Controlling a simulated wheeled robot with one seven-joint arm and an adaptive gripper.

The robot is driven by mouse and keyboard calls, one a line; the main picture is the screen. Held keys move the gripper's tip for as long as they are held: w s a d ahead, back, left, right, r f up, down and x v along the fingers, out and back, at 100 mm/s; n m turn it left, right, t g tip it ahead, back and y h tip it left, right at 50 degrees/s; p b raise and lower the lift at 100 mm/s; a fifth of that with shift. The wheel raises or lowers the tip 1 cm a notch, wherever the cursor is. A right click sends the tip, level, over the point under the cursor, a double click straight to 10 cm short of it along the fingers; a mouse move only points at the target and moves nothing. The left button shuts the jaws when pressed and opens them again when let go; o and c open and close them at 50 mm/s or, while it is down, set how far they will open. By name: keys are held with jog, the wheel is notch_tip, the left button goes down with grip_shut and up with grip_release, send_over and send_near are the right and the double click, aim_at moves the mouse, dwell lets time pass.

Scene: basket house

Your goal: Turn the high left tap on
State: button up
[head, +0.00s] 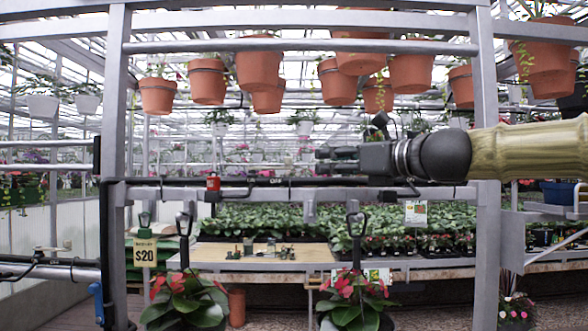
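A small red tap handle (213,182) sits upright on the black horizontal pipe (340,181), left of centre. It looks like the higher tap. A blue tap handle (97,298) hangs on the black piping at the lower left. My gripper (322,161) reaches in from the right, just above the pipe, pointing left. A clear gap separates it from the red handle. Its dark fingers are seen side-on and small, so I cannot tell whether they are open. No object shows in them.
Grey metal posts (115,100) and rails frame the pipe. Terracotta pots (258,70) hang above my arm. A plant bench (260,255) stands behind. The space between gripper and red handle looks clear.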

aim_at(291, 159)
jog(key=x, duration=0.6)
jog(key=shift+s+a+r+p, duration=0.15)
jog(key=shift+a+p, duration=0.2)
jog(key=x, duration=0.3)
jog(key=shift+a+r+p, duration=0.1)
jog(key=shift+a+p, duration=0.25)
jog(key=shift+s+a+r, duration=0.15)
jog(key=shift+s, duration=0.05)
jog(key=shift+w, duration=0.1)
jog(key=c, duration=0.3)
jog(key=shift+r, duration=0.1)
grip_shut()
